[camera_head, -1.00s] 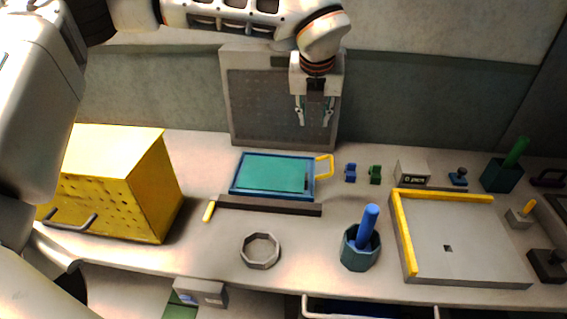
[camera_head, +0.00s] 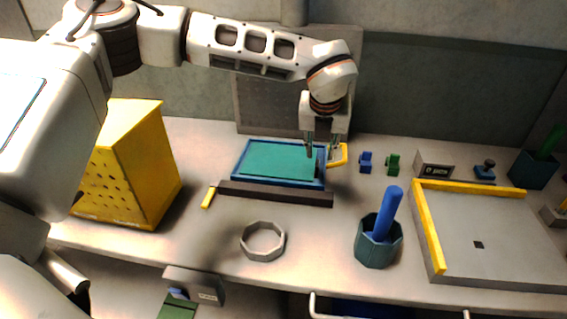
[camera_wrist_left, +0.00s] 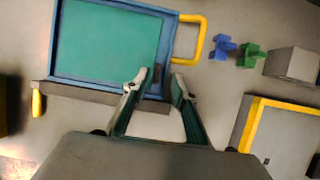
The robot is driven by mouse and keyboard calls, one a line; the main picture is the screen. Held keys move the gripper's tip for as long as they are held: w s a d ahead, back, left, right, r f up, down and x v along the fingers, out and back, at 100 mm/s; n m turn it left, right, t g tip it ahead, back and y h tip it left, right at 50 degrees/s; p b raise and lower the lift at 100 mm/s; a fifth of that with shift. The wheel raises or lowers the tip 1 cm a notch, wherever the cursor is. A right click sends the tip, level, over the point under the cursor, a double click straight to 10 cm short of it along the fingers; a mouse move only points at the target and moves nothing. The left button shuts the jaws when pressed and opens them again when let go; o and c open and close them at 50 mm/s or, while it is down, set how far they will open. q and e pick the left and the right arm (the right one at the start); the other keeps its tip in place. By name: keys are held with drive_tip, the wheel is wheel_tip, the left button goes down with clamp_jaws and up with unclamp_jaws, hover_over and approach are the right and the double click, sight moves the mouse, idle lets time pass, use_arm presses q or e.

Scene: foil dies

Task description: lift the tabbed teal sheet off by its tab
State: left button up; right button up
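The teal sheet (camera_head: 275,160) lies flat in a blue tray (camera_head: 238,180) with a yellow handle on its right side. The sheet shows again in the left wrist view (camera_wrist_left: 105,40). A small dark piece, which looks like the tab (camera_wrist_left: 161,80), is at the sheet's right edge near the front corner. My left gripper (camera_head: 321,156) points down over the tray's right end. In the left wrist view its fingertips (camera_wrist_left: 162,78) are apart, one on each side of the dark tab, with no contact visible. My right gripper is not in view.
A dark bar (camera_head: 275,193) runs along the tray's front. The yellow handle (camera_head: 343,156) is close to my left gripper. A yellow perforated box (camera_head: 125,175) stands left. Small blue (camera_head: 366,161) and green (camera_head: 392,163) pieces stand right. A grey ring (camera_head: 263,241) and teal cup (camera_head: 377,247) are in front.

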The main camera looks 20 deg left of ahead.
sight(318, 162)
use_arm(q)
drive_tip(key=x, duration=0.5)
drive_tip(key=shift+s+a, duration=0.1)
drive_tip(key=shift+a, duration=0.1)
drive_tip(key=shift+c, duration=0.4)
clamp_jaws()
